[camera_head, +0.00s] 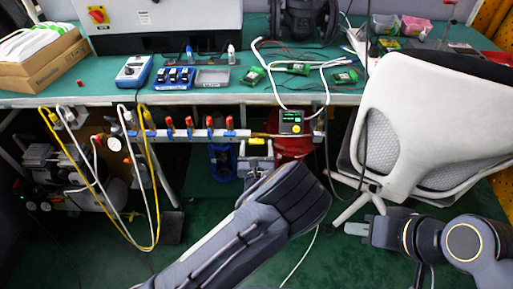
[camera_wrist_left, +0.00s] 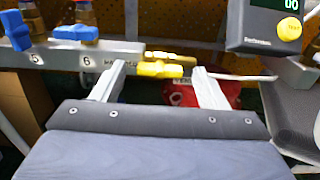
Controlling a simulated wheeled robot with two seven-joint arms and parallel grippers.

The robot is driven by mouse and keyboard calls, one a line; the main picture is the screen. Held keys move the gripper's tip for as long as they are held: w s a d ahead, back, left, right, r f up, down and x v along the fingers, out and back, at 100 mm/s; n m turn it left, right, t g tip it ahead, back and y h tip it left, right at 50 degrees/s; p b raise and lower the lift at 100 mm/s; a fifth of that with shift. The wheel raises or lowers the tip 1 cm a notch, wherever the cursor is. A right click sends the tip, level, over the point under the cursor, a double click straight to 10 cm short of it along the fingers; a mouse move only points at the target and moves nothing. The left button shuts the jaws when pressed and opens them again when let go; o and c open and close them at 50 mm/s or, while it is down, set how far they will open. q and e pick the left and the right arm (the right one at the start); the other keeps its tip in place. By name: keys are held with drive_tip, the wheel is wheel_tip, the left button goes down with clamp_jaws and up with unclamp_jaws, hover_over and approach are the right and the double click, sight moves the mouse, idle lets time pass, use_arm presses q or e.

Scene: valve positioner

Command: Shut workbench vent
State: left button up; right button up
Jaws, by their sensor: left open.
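The vent valve has a yellow handle (camera_wrist_left: 160,69), lying roughly sideways in the left wrist view, beside a brass fitting (camera_wrist_left: 172,57) at the end of the grey manifold (camera_wrist_left: 75,58). In the head view the yellow handle (camera_head: 257,141) sits under the bench's front edge. My left gripper (camera_head: 256,153) is open, and in its wrist view (camera_wrist_left: 157,84) the handle appears between the fingertips. I cannot tell whether either finger touches it. My right gripper (camera_head: 366,230) is low at the right, apart from the valve; its finger gap is unclear.
A digital gauge (camera_head: 291,122) with a yellow button is just right of the valve. Several red- and blue-handled valves (camera_head: 190,128) line the manifold to the left. A white chair (camera_head: 422,120) fills the right side. The green bench (camera_head: 105,92) is above.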

use_arm(q)
drive_tip(key=c, duration=1)
drive_tip(key=shift+n, duration=0.4)
drive_tip(key=shift+f+n+b, duration=0.1)
drive_tip(key=shift+n+b, duration=8.6)
drive_tip(key=shift+b, duration=2.4)
drive_tip(key=o, duration=1)
